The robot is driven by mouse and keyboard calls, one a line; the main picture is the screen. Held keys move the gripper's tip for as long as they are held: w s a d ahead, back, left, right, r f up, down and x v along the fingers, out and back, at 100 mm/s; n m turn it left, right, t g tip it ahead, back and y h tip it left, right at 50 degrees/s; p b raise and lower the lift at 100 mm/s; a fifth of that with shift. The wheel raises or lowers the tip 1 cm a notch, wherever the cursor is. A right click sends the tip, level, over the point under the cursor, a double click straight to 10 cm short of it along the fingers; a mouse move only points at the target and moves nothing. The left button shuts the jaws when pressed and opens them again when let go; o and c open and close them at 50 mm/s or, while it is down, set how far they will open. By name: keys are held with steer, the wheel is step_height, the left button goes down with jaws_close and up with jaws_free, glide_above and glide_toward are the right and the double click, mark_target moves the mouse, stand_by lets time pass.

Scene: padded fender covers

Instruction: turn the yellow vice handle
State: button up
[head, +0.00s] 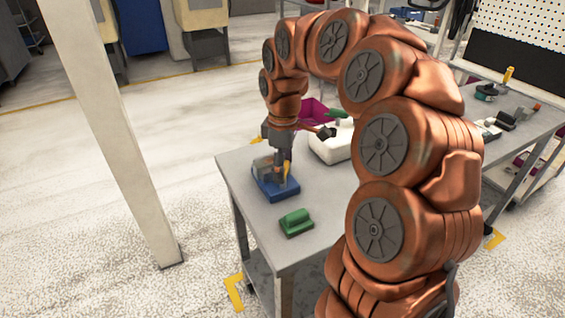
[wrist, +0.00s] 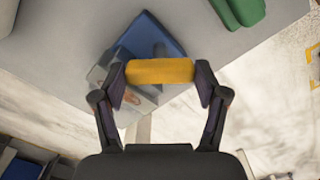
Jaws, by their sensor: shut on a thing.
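The yellow vice handle (wrist: 160,71) lies between the fingertips of my gripper (wrist: 160,78) in the wrist view, with one finger against each end. My gripper is shut on it. In the head view the handle (head: 287,170) is a small yellow piece beside my gripper (head: 283,165), which points down over the vice. The vice has a blue base (head: 277,188) on the table near its left edge. The blue base (wrist: 150,38) and a grey body (wrist: 140,100) also show behind the handle in the wrist view. Part of the vice is hidden by my gripper.
A green block-like object (head: 296,222) sits in front of the vice on the grey table (head: 262,232). A white container (head: 331,148) and a magenta bin (head: 313,112) are behind. A pale post (head: 115,130) stands to the left. A second bench (head: 535,125) is at right.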

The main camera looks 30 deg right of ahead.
steer(key=shift+n+p, duration=0.35)
steer(key=shift+n, duration=0.85)
steer(key=o, duration=1.2)
steer(key=shift+c, duration=0.2)
step_height(320, 180, up, 12)
